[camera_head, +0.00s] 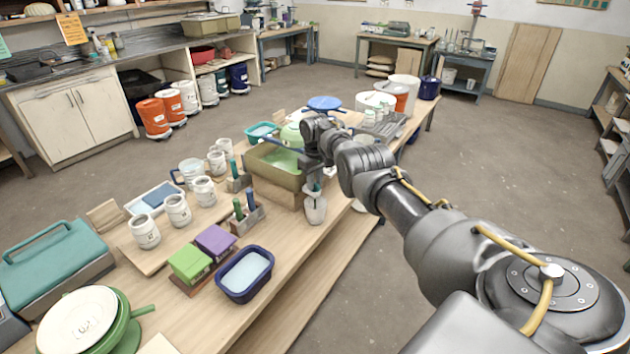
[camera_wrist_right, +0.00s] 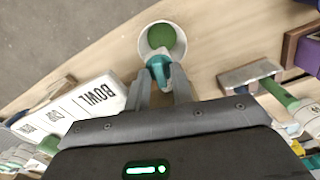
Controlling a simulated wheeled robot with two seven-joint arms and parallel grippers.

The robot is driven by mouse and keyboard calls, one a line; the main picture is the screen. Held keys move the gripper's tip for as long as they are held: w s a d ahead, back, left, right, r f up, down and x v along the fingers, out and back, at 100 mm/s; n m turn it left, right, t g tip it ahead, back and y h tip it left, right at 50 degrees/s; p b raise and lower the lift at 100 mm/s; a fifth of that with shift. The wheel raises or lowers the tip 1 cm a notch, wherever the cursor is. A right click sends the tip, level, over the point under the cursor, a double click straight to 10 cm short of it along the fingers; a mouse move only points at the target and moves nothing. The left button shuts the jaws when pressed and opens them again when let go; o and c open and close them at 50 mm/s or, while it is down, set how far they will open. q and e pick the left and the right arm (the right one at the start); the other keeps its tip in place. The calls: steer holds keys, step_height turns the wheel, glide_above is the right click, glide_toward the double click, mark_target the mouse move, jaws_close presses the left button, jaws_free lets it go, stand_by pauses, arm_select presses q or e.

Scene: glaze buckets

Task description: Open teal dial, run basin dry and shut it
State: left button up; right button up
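The olive basin (camera_head: 262,166) stands raised near the table's front edge, with green liquid in it. In the wrist view the teal dial (camera_wrist_right: 159,72) sits between the fingertips of my right gripper (camera_wrist_right: 160,82); the fingers appear closed on its sides. The head view shows this gripper (camera_head: 314,178) at the basin's front right corner. A white bucket (camera_head: 315,211) stands below it. In the wrist view the bucket (camera_wrist_right: 143,45) has green liquid inside. My arm and gripper hide part of the basin and its outlet. My left gripper is not in view.
A navy tub (camera_head: 245,274), green block (camera_head: 190,264) and purple block (camera_head: 216,242) stand left of the bucket. A white "BOWL" sign (camera_wrist_right: 78,112) lies close beside my gripper.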

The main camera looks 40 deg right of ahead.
steer(key=shift+o, duration=0.6)
